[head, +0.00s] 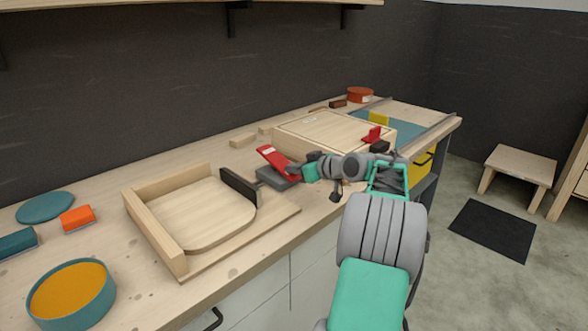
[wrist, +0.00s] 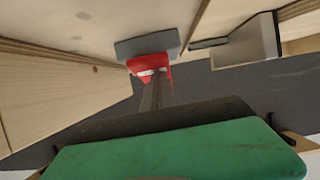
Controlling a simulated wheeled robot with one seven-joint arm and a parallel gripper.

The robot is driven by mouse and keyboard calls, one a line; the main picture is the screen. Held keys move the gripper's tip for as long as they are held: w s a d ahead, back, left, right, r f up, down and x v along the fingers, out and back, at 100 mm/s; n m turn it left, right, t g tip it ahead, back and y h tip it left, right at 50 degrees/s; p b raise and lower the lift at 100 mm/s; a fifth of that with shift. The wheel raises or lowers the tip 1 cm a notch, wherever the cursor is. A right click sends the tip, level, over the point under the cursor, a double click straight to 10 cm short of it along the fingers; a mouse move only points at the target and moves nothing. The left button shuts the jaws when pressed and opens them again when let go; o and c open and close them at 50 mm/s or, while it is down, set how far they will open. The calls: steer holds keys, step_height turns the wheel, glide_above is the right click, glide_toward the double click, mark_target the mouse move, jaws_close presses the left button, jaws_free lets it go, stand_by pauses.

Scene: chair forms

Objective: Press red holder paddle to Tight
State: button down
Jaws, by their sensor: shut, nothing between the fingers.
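The red holder paddle (head: 270,154) rises at a tilt from a dark grey base (head: 278,178) on the counter. The base is linked to a black pad (head: 238,187) against a rounded wooden seat panel (head: 200,212) in a wooden frame. My gripper (head: 296,171) is shut and empty, with its tips at the right side of the paddle. In the wrist view the fingers (wrist: 155,94) reach to the red paddle (wrist: 150,62), with the grey base (wrist: 147,45) behind it. I cannot tell whether they touch. The fingers hide part of the paddle.
A second wooden board (head: 325,128) with a smaller red lever (head: 372,134) stands right of the paddle. A teal bowl (head: 70,293), an orange block (head: 77,218) and a teal disc (head: 45,207) lie at left. A stool (head: 520,165) stands on the floor.

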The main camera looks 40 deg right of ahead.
steer(key=shift+s+f, duration=0.2)
steer(key=shift+f, duration=0.8)
steer(key=p+v, duration=0.2)
steer(key=v, duration=1)
steer(key=shift+w+r, duration=0.15)
steer(key=shift+r, duration=0.1)
steer(key=shift+a+r, duration=0.1)
steer(key=w+a+r+g+p, duration=0.1)
steer(key=w+a+r+p, duration=0.15)
steer(key=a, duration=0.35)
steer(key=w+a+r+g+p, duration=0.1)
steer(key=w+a+g+p, duration=0.15)
steer(key=a, duration=0.35)
steer(key=s+a+g+p, duration=0.3)
steer(key=a+p, duration=0.3)
steer(key=a, duration=0.9)
steer(key=s+a+g+p, duration=0.2)
steer(key=s+a, duration=0.3)
steer(key=s, duration=0.3)
steer(key=s+a+m+g+h+p, duration=0.1)
steer(key=s+a+p, duration=0.3)
steer(key=s, duration=0.4)
steer(key=shift+s+a+g, duration=0.2)
steer(key=shift+a+g, duration=0.15)
steer(key=shift+a, duration=0.55)
